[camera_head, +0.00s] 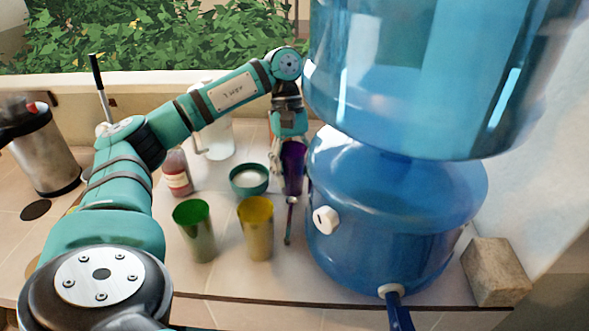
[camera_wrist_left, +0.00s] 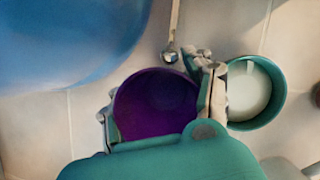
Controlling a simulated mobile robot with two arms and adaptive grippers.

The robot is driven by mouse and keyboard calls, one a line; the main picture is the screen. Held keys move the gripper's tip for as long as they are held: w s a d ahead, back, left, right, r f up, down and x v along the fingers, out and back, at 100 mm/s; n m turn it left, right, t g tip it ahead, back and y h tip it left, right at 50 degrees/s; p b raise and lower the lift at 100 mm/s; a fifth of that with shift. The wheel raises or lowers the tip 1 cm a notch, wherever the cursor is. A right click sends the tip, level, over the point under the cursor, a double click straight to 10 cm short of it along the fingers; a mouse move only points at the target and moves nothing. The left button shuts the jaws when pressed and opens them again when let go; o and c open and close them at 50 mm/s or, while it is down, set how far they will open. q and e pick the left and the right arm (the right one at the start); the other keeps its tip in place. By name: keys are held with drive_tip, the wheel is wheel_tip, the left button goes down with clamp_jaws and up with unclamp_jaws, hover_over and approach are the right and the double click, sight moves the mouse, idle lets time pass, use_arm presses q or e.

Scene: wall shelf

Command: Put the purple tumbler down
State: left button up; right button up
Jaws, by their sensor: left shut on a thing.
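The purple tumbler (camera_head: 293,165) is next to the left side of the blue water dispenser (camera_head: 385,215) in the head view. My left gripper (camera_head: 289,150) is shut on it, with the arm reaching in from the left and the wrist pointing down. In the left wrist view the tumbler (camera_wrist_left: 155,105) shows from above, its dark mouth between the two fingers of my left gripper (camera_wrist_left: 160,108). I cannot tell whether its base touches the counter. My right gripper is not in view.
A green cup (camera_head: 195,230) and a yellow cup (camera_head: 257,228) stand in front. A teal bowl (camera_head: 249,180) with white contents sits close to the left of the tumbler. A spoon (camera_head: 289,225) lies by the dispenser. A stone block (camera_head: 496,272) stands at right.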

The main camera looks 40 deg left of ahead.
use_arm(q)
drive_tip(key=shift+f, duration=0.25)
drive_tip(key=o, duration=1.3)
drive_tip(key=shift+r, duration=0.1)
